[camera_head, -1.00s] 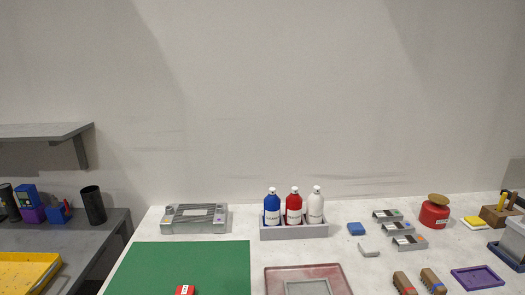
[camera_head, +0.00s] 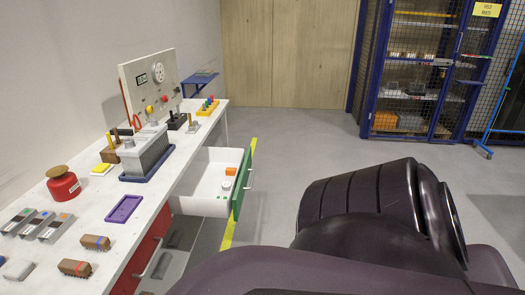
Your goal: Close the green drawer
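The green drawer (camera_head: 242,184) is pulled out from the right side of the white workbench. Its green front faces right and has a pale handle (camera_head: 248,180). Its white inside holds an orange block (camera_head: 231,171) and a small pale round item (camera_head: 226,184). Parts of my own dark body fill the lower right of the view, to the right of the drawer and apart from it in the picture. Neither of my grippers shows.
A red drawer (camera_head: 140,262) with a handle sits lower in the bench, nearer me. The benchtop (camera_head: 98,205) holds a purple tray (camera_head: 125,208), a red canister (camera_head: 63,186) and brown brushes. A blue mesh cabinet (camera_head: 420,80) stands at the back right. Grey floor right of the drawer is clear.

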